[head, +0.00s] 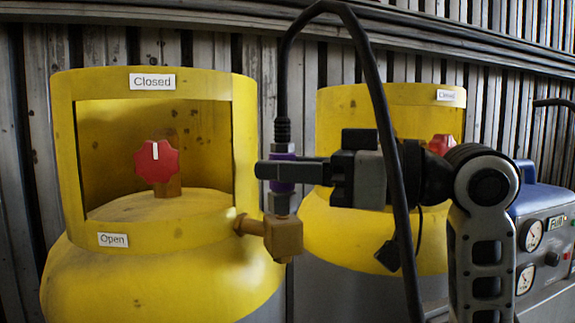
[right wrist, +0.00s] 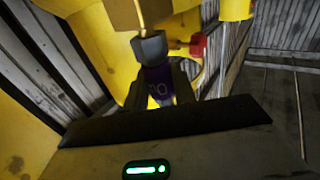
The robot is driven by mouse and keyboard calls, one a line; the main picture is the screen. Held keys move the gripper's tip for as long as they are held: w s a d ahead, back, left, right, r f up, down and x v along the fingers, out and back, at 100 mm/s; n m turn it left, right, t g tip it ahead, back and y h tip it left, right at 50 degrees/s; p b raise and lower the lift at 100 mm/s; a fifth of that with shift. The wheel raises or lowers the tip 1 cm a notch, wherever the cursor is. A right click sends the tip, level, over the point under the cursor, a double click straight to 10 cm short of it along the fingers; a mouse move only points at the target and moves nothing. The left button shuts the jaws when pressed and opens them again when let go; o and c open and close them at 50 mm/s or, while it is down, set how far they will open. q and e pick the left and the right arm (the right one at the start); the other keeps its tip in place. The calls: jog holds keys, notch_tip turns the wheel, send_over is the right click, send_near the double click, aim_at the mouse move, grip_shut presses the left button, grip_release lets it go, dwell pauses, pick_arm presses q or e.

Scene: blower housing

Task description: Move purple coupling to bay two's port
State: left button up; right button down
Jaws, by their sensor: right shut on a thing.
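The purple coupling (head: 283,187) hangs upright on the end of a black hose, with a grey hex nut below it. My right gripper (head: 272,170) reaches in from the right and is shut around it, hiding its middle. The right wrist view shows the purple coupling (right wrist: 158,85) between my fingers. The nut appears to meet the top of a brass port (head: 283,236) on the left yellow cylinder (head: 70,270); I cannot tell whether it is fastened. No bay number is readable. My left gripper is not in view.
A red valve knob (head: 157,160) sits inside the left cylinder's collar, between "Closed" and "Open" labels. A second yellow cylinder (head: 345,225) stands behind my arm. The black hose (head: 380,110) loops over and down across my arm. A blue and grey gauge unit (head: 545,235) stands at right.

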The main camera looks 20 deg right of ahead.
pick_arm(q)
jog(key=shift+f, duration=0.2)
pick_arm(e)
jog(key=shift+f, duration=0.35)
jog(key=c, duration=1.1)
grip_release()
jog(key=shift+o, duration=0.2)
pick_arm(q)
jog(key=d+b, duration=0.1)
jog(key=b, duration=0.3)
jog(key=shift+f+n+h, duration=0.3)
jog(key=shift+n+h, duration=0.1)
pick_arm(e)
jog(key=v, duration=1.6)
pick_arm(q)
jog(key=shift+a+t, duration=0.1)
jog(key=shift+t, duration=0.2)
